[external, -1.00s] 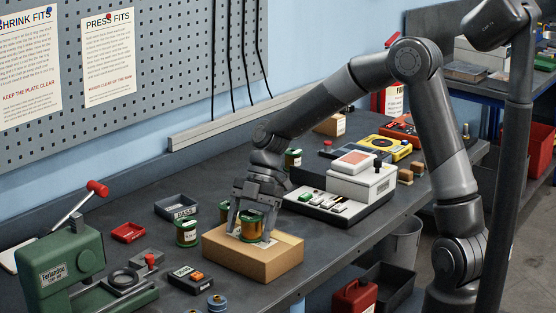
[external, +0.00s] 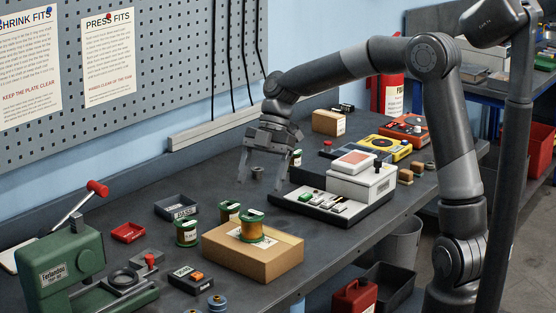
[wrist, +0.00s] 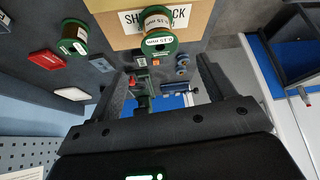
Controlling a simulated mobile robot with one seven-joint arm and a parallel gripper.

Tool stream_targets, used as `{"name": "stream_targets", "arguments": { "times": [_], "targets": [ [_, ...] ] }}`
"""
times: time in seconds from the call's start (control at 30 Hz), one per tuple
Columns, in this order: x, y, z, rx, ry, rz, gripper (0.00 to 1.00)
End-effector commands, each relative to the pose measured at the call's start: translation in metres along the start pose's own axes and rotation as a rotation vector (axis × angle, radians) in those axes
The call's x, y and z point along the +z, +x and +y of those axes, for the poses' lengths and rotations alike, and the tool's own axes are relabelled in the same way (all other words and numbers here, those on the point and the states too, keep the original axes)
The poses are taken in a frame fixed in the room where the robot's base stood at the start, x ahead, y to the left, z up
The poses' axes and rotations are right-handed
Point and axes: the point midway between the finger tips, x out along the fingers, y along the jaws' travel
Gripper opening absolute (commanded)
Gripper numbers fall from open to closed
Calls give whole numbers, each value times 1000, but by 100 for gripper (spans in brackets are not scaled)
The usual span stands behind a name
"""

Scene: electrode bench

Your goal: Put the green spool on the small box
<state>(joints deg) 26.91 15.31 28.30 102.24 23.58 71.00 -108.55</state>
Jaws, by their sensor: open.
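A spool with green ends and copper-coloured wire (external: 251,226) stands upright on top of the cardboard box (external: 250,263). In the wrist view the same spool (wrist: 158,34) sits on the box (wrist: 112,27), whose printed label is partly hidden by it. My gripper (external: 266,177) is open and empty, above and behind the box, apart from the spool. Its two fingers (wrist: 158,92) show spread in the wrist view with no object between them.
Two more green-ended spools (external: 187,233) (external: 229,211) stand left of the box. A white-and-grey device (external: 345,190) stands to the right.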

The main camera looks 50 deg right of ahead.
Motion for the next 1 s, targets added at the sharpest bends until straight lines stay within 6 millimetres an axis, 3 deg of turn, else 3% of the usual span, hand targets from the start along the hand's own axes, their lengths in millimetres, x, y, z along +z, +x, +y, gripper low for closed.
{"name": "stream_targets", "arguments": {
  "times": [0.13, 0.27, 0.63, 1.0],
  "targets": [
    [-4, -7, -9, 9, 53, -37, 76],
    [-11, -12, -34, 46, 202, -129, 76],
    [-20, -39, -134, 354, 789, -320, 76],
    [-9, -52, -231, 727, 1314, -178, 76]
  ]
}}
